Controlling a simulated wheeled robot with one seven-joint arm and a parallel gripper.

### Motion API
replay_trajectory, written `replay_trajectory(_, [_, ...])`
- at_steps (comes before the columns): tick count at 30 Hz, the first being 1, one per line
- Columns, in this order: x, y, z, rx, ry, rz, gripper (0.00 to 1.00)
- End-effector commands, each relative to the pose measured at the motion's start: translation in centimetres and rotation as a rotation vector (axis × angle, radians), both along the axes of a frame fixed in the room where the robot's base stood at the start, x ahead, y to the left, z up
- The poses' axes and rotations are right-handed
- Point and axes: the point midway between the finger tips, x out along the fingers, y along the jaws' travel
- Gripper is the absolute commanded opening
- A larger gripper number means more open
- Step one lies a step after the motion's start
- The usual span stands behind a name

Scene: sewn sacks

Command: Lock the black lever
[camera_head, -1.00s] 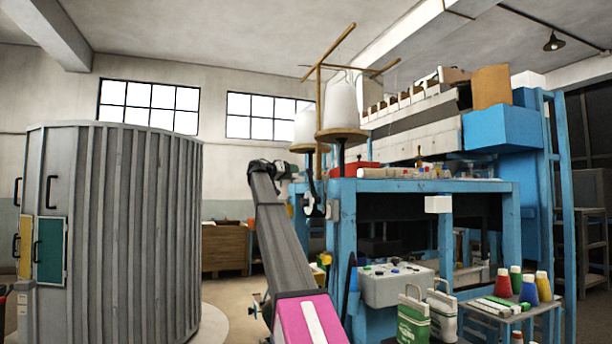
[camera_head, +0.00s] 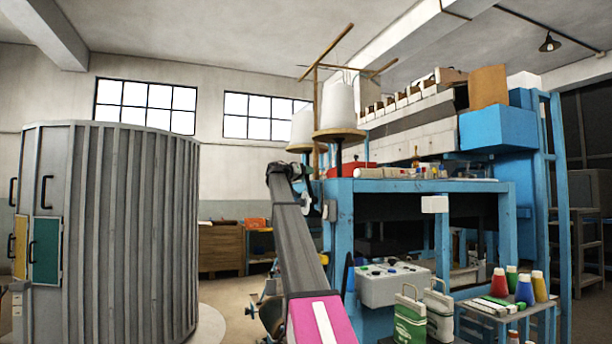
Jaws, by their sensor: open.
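My grey arm reaches up and away from the pink block at the bottom. My gripper (camera_head: 303,171) is at its far end, small and dark, close in view to the left post of the blue machine frame (camera_head: 340,215). It looks empty; its fingers are hard to make out. A dark, lever-like part (camera_head: 317,190) shows beside that post, just below and right of my gripper, partly covered. I cannot tell for sure that it is the black lever, whether it is locked, or whether my gripper touches it.
A grey ribbed cabinet (camera_head: 120,230) with black handles stands at left. Some floor is open between cabinet and machine.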

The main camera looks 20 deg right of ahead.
Motion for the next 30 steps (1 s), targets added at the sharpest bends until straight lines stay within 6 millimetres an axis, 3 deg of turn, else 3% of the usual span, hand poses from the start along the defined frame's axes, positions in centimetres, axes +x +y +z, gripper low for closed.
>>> replay_trajectory(2, [0.0, 0.0, 0.0, 0.0, 0.0, 0.0, 0.49])
replay_trajectory(6, [0.0, 0.0, 0.0, 0.0, 0.0, 0.0, 0.04])
replay_trajectory(7, [0.0, 0.0, 0.0, 0.0, 0.0, 0.0, 0.0])
replay_trajectory(19, [-1.1, 0.0, 0.2, 0.003, -0.069, 0.0, 0.0])
replay_trajectory(30, [-5.2, -0.1, 0.6, 0.012, -0.355, -0.001, 0.0])
